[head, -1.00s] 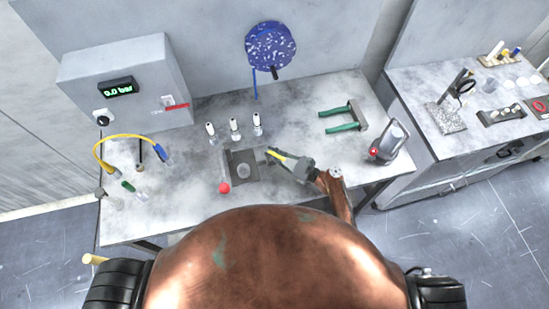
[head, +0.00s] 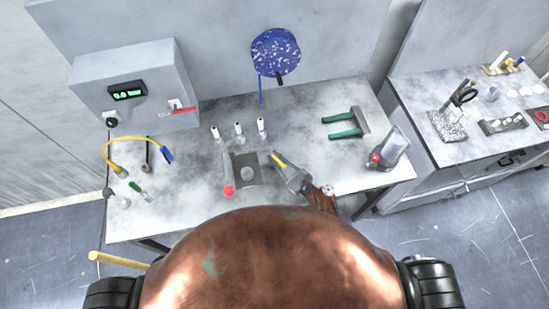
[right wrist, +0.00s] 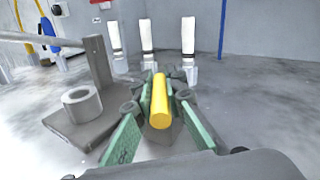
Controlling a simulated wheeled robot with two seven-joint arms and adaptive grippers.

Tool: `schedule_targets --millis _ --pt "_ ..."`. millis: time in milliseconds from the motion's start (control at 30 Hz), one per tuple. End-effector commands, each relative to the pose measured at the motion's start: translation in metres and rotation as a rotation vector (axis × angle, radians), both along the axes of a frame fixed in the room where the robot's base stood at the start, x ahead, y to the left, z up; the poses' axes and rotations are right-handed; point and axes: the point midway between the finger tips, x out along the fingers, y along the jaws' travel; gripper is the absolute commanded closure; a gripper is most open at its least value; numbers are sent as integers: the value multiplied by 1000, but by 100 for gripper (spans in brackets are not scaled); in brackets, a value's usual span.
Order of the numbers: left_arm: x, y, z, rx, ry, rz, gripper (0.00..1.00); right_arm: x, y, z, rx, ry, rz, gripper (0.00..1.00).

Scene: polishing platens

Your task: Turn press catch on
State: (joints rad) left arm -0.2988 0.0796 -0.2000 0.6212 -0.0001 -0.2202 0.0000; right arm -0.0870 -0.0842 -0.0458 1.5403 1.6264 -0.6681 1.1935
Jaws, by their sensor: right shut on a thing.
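The press is a grey plate (head: 245,180) on the table, with a round ring (head: 247,173) on it and a lever ending in a red knob (head: 228,190). In the right wrist view its upright post (right wrist: 98,62) and ring (right wrist: 82,103) stand left of my jaws. My right gripper (head: 278,160) is just right of the press, its green-padded fingers closed around a yellow rod-like handle (right wrist: 159,100). The handle may be the catch; its joint to the press is hidden. My left gripper is not in view.
Three white-topped bottles (head: 239,134) stand behind the press. A pressure box (head: 135,88) with a display stands back left, near a yellow hose (head: 120,139).

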Motion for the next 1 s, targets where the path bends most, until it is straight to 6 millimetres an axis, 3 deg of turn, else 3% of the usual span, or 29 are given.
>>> schedule_targets --millis 267,633,1000 --pt "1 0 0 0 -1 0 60 0 1 0 0 0 2 71" --pt "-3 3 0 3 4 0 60 -4 -3 -1 -1 1 1 70" --pt "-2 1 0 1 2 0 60 -58 -47 -2 -2 2 0 70"
